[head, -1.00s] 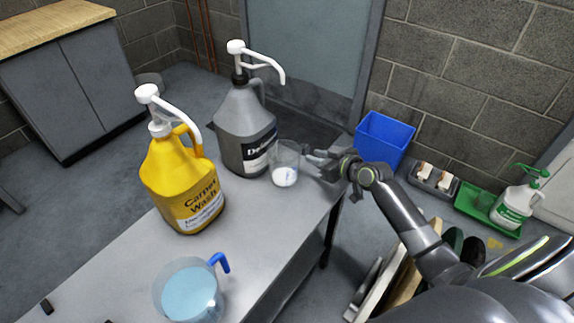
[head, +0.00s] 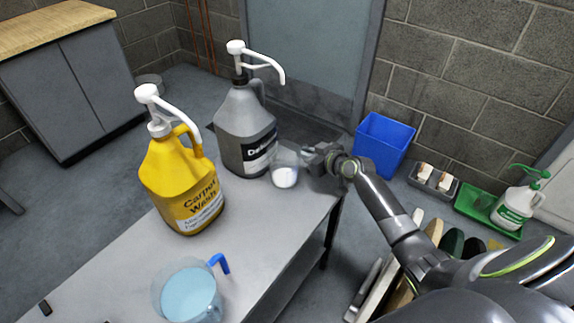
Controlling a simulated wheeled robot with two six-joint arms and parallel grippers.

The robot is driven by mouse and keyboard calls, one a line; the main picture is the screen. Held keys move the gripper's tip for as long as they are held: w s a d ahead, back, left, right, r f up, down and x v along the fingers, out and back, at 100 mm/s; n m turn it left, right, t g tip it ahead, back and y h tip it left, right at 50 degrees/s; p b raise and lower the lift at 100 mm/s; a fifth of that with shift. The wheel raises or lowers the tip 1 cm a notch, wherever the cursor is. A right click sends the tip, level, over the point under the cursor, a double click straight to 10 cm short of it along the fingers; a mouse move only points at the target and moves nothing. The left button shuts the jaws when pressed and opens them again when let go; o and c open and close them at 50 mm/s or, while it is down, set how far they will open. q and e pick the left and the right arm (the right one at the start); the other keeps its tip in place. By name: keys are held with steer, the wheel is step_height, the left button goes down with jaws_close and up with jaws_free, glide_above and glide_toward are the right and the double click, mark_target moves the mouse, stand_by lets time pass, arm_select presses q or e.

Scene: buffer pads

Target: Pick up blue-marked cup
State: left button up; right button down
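A clear cup with a blue handle (head: 220,263) and pale blue contents (head: 188,293) stands on the near part of the grey table. A smaller clear cup (head: 285,173) with white in its lower part stands at the table's far right end, beside the grey jug. My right gripper (head: 309,152) is just right of this smaller cup, close to its rim. Its fingers are small and dark here, so I cannot tell whether they are open or touching the cup. The blue-handled cup is well away from it. My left gripper is not in view.
A yellow pump jug (head: 178,180) and a grey pump jug (head: 243,125) stand on the table (head: 255,225). A blue bin (head: 383,143), a grey tray (head: 434,180) and a green tray (head: 477,205) are beyond it on the right. The table's middle is clear.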

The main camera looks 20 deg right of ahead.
stand_by(0.3)
steer(key=shift+r, duration=0.5)
arm_select(q)
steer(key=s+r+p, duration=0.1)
steer(key=p, duration=0.2)
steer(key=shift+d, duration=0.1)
arm_select(e)
step_height(320, 180, up, 17)
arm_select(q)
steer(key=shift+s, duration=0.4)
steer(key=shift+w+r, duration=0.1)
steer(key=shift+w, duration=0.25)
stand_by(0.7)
